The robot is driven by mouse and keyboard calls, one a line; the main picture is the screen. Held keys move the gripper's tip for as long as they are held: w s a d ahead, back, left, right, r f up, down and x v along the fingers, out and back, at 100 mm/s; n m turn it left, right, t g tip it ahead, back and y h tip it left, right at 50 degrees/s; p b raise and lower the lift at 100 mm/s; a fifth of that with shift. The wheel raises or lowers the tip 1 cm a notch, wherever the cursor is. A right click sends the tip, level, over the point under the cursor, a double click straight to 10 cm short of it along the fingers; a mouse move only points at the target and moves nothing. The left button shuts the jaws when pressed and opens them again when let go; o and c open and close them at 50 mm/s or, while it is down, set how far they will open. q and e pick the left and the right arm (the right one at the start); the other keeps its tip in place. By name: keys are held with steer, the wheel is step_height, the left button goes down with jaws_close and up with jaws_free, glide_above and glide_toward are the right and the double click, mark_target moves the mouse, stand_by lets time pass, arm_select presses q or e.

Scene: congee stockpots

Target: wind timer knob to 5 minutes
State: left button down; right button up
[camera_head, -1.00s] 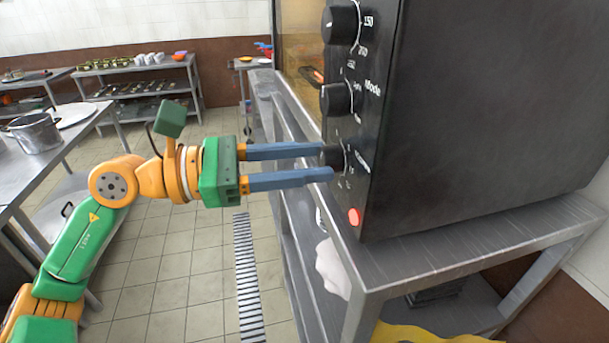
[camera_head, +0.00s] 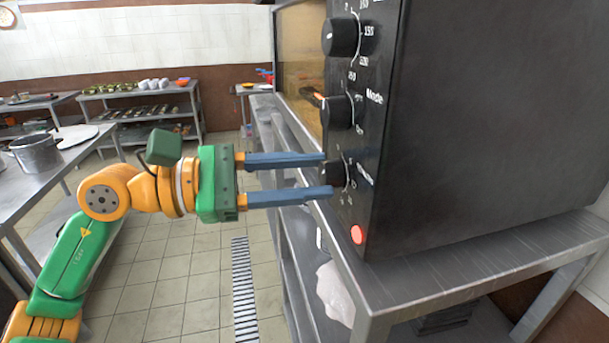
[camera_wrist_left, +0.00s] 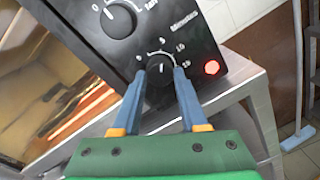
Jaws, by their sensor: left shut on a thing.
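The timer knob (camera_head: 338,175) is the lowest of three black knobs on the narrow control panel of a black oven (camera_head: 480,130). My left gripper (camera_head: 328,174) comes in from the left, with its two blue fingers shut on the knob from above and below. In the left wrist view, the knob (camera_wrist_left: 160,93) sits between the fingertips of the left gripper (camera_wrist_left: 160,76). A pale mark shows on its face, and a printed scale surrounds it. My right gripper is not in view.
The mode knob (camera_head: 342,112) and a top knob (camera_head: 345,37) stand above the timer knob. A red light (camera_head: 358,234) is below it. The oven stands on a metal table (camera_head: 440,290). A stockpot (camera_head: 36,154) is on the left counter. Tiled floor lies between.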

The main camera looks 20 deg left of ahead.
arm_select(q)
steer(key=shift+c, duration=2.2)
jaws_free()
steer(key=a+b, duration=0.1)
steer(key=s+a+b, duration=0.1)
steer(key=shift+f+b, duration=0.3)
steer(key=shift+f, duration=0.05)
steer(key=v, duration=0.1)
steer(key=b+v, duration=0.1)
steer(key=v, duration=0.1)
steer(key=r+v, duration=0.1)
steer(key=shift+s+a+b, duration=0.25)
steer(key=shift+a+b, duration=0.05)
steer(key=shift+b, duration=0.1)
